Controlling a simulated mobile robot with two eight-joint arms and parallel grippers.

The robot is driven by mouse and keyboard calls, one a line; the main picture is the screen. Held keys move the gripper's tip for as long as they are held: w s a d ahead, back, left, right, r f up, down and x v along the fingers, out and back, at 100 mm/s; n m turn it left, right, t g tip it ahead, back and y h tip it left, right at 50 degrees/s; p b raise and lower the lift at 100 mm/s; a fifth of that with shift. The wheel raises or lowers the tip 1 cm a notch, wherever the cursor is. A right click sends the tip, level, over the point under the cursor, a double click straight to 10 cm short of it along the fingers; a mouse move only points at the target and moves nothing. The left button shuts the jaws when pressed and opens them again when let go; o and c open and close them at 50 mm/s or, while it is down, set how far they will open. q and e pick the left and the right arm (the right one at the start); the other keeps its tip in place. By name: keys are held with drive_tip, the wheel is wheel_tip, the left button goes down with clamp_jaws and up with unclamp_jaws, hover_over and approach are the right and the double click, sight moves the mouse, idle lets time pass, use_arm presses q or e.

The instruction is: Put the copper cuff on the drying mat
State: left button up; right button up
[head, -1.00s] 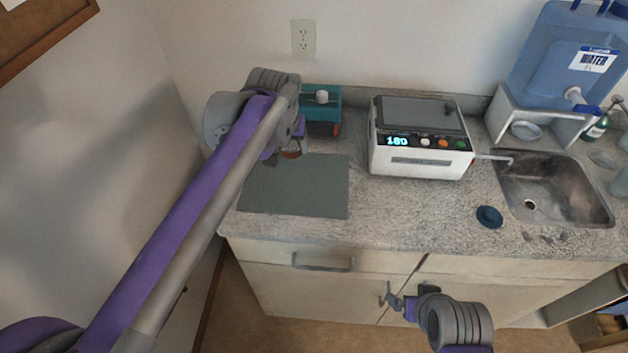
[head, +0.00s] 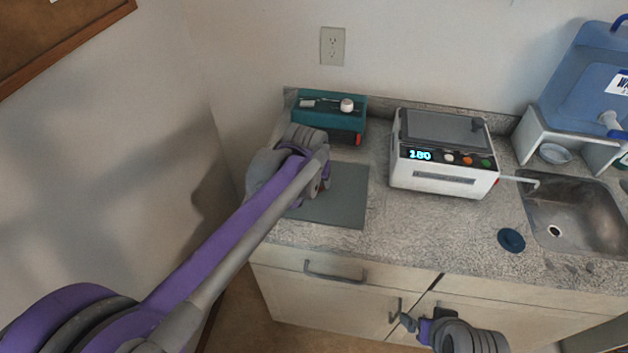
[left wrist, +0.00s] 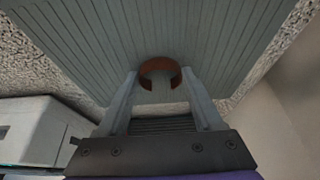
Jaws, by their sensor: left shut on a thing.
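The copper cuff (left wrist: 160,66), a reddish-brown open ring, is between the fingertips of my left gripper (left wrist: 160,80) in the left wrist view. The gripper is shut on it. The grey ribbed drying mat (left wrist: 215,35) fills the view behind the cuff; I cannot tell whether the cuff touches it. In the head view the mat (head: 345,195) lies on the counter, its left part hidden by my left arm, which also covers most of the left gripper and cuff. My right gripper (head: 408,322) is low in front of the cabinet, its fingers too small to read.
A teal device (head: 325,118) stands behind the mat. A white machine (head: 445,180) with a lit display stands right of it. Further right are a dark blue disc (head: 511,240), a sink (head: 575,215) and a water jug (head: 590,75).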

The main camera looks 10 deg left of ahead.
use_arm(q)
drive_tip(key=shift+f, duration=0.1)
drive_tip(key=o, duration=1.3)
drive_tip(key=shift+o, duration=0.2)
drive_tip(key=shift+s+r, duration=0.1)
drive_tip(key=shift+r, duration=0.25)
drive_tip(key=p+v, duration=0.1)
drive_tip(key=v, duration=1.1)
drive_tip(key=s+a+f, duration=0.3)
drive_tip(key=s+f, duration=0.5)
drive_tip(key=s, duration=0.3)
drive_tip(key=s+a+f, duration=0.3)
drive_tip(key=s+f, duration=0.5)
drive_tip(key=s, duration=0.3)
drive_tip(key=shift+a, duration=0.4)
